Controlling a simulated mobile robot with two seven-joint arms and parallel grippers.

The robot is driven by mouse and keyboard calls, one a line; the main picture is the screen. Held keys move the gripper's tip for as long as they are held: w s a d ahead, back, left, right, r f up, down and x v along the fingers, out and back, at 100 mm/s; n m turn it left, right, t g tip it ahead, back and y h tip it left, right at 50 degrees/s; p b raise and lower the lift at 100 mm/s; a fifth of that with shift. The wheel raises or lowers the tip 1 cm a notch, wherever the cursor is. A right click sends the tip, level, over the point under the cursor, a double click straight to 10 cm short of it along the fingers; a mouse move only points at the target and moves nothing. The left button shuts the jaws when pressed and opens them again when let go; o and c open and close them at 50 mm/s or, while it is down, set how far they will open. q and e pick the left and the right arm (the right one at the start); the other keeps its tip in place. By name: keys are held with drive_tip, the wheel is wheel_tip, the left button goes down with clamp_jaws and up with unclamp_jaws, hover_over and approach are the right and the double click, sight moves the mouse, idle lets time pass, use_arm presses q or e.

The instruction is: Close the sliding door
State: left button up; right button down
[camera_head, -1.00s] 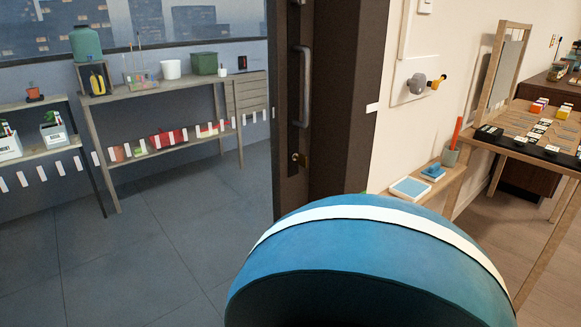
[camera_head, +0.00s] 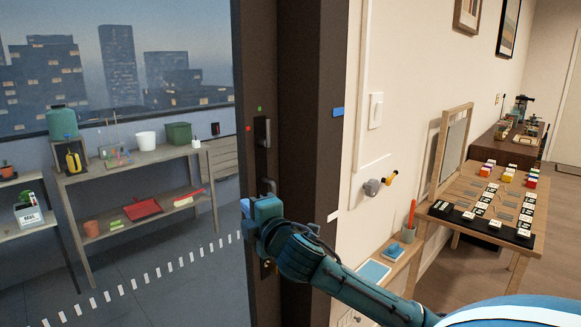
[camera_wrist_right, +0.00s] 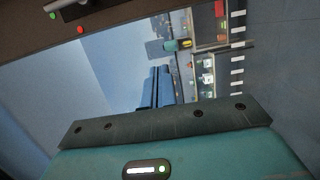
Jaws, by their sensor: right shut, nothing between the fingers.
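Red and green dots mark the upright. My right gripper (camera_head: 248,212) is shut and empty, in front of the handle's lower end; whether it touches cannot be told. In the right wrist view, the dark door edge (camera_wrist_right: 140,22) with its dots runs along the top left, and part of the handle shows at the top. How far the door stands open is unclear. My left gripper is not in view.
White dashes cross the view at left.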

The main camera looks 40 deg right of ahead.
drive_tip(key=w, duration=0.3)
drive_tip(key=w+d+p, duration=0.1)
drive_tip(key=w, duration=0.2)
drive_tip(key=w+r, duration=0.1)
drive_tip(key=w, duration=0.2)
drive_tip(key=shift+d+p, duration=0.3)
drive_tip(key=shift+p, duration=0.1)
drive_tip(key=d, duration=0.1)
drive_tip(key=d+p, duration=0.1)
drive_tip(key=d, duration=0.1)
drive_tip(key=shift+w+d+f, duration=0.1)
drive_tip(key=shift+w, duration=0.25)
drive_tip(key=shift+d, duration=0.5)
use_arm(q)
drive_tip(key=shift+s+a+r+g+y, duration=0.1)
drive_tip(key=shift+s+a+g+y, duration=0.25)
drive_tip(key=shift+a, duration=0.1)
